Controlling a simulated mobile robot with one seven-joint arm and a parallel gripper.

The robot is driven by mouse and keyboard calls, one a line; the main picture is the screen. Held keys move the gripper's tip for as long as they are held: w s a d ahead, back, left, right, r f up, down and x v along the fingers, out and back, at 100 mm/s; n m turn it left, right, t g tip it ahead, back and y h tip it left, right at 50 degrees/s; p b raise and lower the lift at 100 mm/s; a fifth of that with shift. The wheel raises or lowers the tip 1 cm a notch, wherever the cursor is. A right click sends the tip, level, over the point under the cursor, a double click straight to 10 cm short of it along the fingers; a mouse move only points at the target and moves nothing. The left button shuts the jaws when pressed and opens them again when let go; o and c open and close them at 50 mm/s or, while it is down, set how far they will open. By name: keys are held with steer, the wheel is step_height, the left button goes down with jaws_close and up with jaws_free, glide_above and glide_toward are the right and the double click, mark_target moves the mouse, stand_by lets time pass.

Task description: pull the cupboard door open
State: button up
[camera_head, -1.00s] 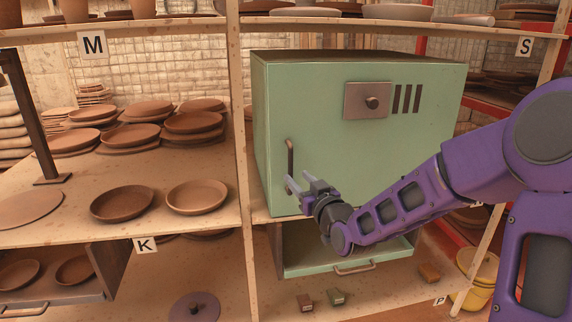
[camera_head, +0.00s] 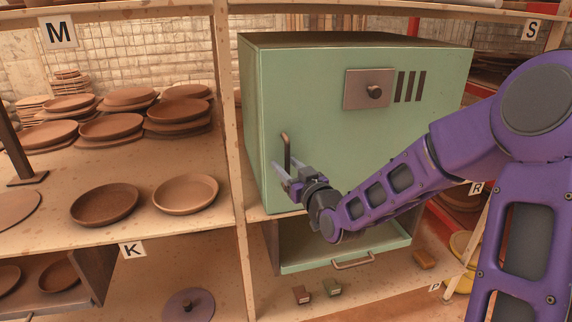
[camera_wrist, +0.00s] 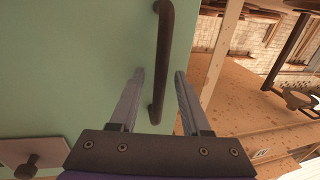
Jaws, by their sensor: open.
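The green cupboard door (camera_head: 330,130) is shut, with a dark upright bar handle (camera_head: 286,153) near its left edge. The door fills the left of the wrist view (camera_wrist: 70,60). My gripper (camera_head: 280,178) is at the lower part of the handle. In the wrist view my gripper (camera_wrist: 158,80) is open, its two fingers on either side of the handle (camera_wrist: 161,60). The handle lies nearer the right finger there. I cannot tell whether either finger touches it. A plate with a dark knob (camera_head: 374,92) is on the door's upper part.
An open green drawer (camera_head: 345,262) with a bar handle sits below the cupboard. A wooden shelf post (camera_head: 228,130) stands just left of the cupboard. Clay plates (camera_head: 105,205) fill the left shelf. Small blocks (camera_head: 301,294) lie on the lower shelf.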

jaws_close()
stand_by(1.4)
